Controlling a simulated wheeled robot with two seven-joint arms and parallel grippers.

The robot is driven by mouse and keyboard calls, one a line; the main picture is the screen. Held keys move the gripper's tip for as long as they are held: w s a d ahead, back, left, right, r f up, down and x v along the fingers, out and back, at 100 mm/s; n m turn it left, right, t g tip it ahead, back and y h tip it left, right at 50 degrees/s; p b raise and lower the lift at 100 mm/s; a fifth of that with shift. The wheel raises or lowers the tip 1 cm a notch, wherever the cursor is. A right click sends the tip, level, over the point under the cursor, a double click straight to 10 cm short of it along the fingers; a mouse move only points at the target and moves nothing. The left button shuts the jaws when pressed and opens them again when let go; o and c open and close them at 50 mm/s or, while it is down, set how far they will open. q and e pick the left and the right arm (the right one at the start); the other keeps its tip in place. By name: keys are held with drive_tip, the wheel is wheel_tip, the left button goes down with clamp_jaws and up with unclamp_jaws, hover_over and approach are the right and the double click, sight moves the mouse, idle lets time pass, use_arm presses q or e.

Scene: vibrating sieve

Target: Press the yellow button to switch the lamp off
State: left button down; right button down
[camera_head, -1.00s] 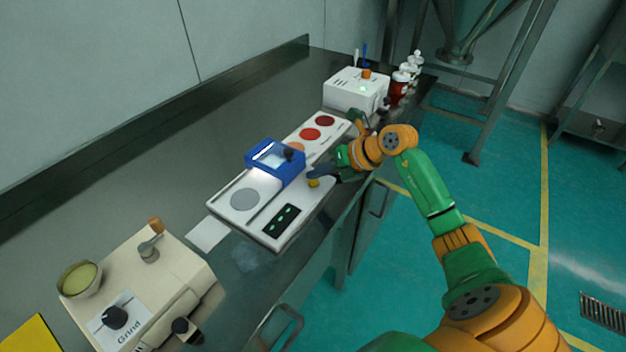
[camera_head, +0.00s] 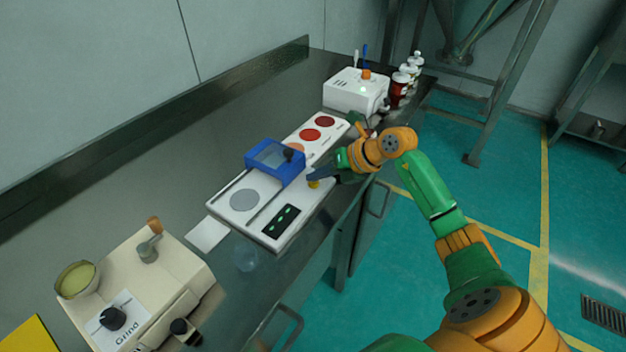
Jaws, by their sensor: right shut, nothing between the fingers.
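The lamp housing shows no bright glow. My left gripper is not in view.
On the panel are a grey disc (camera_head: 244,200), a black display (camera_head: 281,219) with green marks and red discs (camera_head: 310,135). A white box (camera_head: 355,92) and several bottles (camera_head: 402,83) stand behind. A cream grinder (camera_head: 150,277) stands at front left.

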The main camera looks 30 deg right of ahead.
sight(318, 186)
drive_tip(key=shift+r, duration=0.3)
wheel_tip(318, 186, up, 6)
drive_tip(key=p, duration=0.5)
idle(0.5)
